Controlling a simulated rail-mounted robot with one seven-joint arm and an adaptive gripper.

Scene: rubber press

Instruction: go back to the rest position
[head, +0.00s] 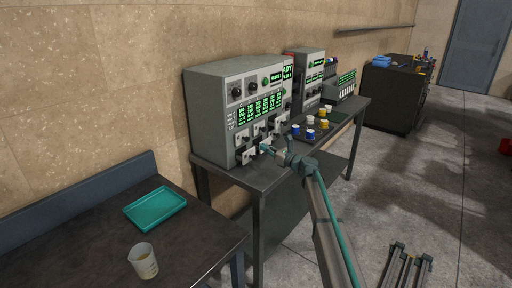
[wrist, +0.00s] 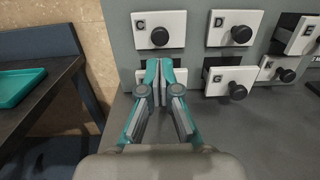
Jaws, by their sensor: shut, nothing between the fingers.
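My gripper (head: 264,148) is at the lower front of the grey press machine (head: 215,105) in the head view. In the wrist view my gripper (wrist: 160,64) is shut and empty. Its fingertips are in front of a lower white drawer panel, which they partly hide; I cannot tell whether they touch it. White drawers with black knobs surround it: drawer C (wrist: 158,30) above, drawer D (wrist: 235,28) at the upper right, and a lower drawer (wrist: 230,82) to the right. Some drawers at the far right stand further out.
The machine stands on a dark bench (head: 262,190) with small blue, yellow and white cups (head: 310,134) to its right. At the left, a dark table (head: 85,235) holds a teal tray (head: 155,208) and a beaker (head: 143,262). Open floor (head: 400,190) lies to the right.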

